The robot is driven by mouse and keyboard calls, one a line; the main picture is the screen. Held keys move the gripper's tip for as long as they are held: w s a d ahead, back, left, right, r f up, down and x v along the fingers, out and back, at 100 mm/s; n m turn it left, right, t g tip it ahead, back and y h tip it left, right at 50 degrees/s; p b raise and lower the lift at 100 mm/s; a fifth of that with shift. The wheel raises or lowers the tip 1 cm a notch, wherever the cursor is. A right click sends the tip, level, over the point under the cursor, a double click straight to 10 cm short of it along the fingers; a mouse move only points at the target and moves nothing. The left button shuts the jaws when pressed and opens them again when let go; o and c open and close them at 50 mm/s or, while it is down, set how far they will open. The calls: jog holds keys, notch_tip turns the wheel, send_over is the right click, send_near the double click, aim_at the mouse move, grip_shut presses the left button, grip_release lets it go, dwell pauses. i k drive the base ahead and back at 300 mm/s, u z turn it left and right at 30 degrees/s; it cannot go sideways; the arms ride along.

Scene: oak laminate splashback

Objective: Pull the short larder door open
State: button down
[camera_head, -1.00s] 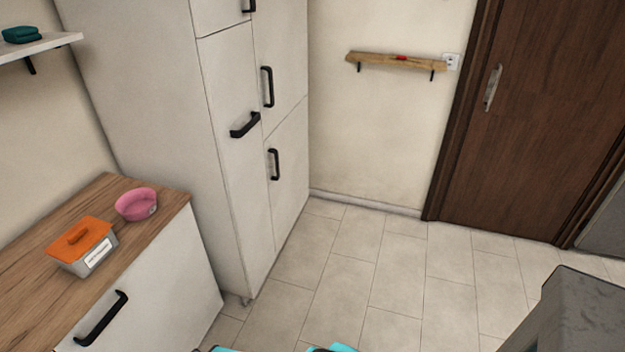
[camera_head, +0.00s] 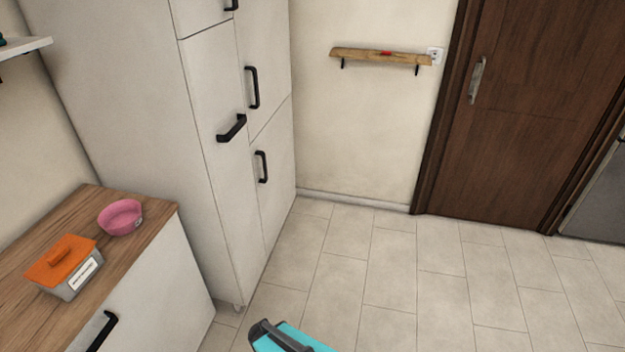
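A tall white larder cabinet (camera_head: 130,110) stands at the left, with several doors on its front, all shut. The lower right door (camera_head: 276,190) is the shorter one in its column and has a black upright bar handle (camera_head: 262,167). The door above it has a longer black handle (camera_head: 252,88). The narrow left column has a long lower door (camera_head: 228,190) with a black bar handle (camera_head: 232,128) near its top. A cyan and dark grey part of my arm shows at the bottom edge. My gripper's fingers are not seen.
A low cabinet with a wooden worktop (camera_head: 85,215) stands at the left, holding an orange-lidded box (camera_head: 65,268) and a pink bowl (camera_head: 120,217). A wooden wall shelf (camera_head: 380,57) and a brown door (camera_head: 525,110) are beyond. The tiled floor (camera_head: 400,270) is clear.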

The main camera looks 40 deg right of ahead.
aim_at(272, 150)
jog(key=z, duration=0.75)
jog(key=k, duration=1.05)
jog(key=i, duration=0.95)
jog(key=z, duration=0.05)
